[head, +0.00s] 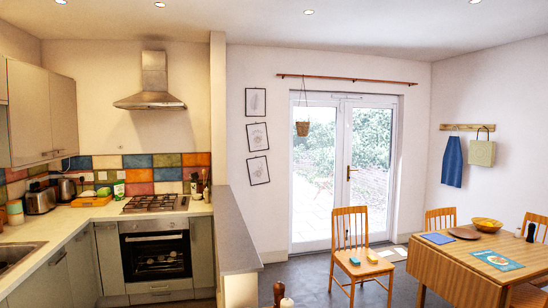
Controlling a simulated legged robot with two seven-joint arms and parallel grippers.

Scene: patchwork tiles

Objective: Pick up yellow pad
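A small yellow item that looks like the pad (371,257) lies on the seat of the wooden chair (352,222) in front of the glass doors. A small blue item (354,261) lies on the same seat, to its left. Both are too small to make out in detail. Neither of my grippers shows in the head view.
A half wall with a grey top (232,240) divides the kitchen from this area. Dark floor (300,275) is open left of the chair.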

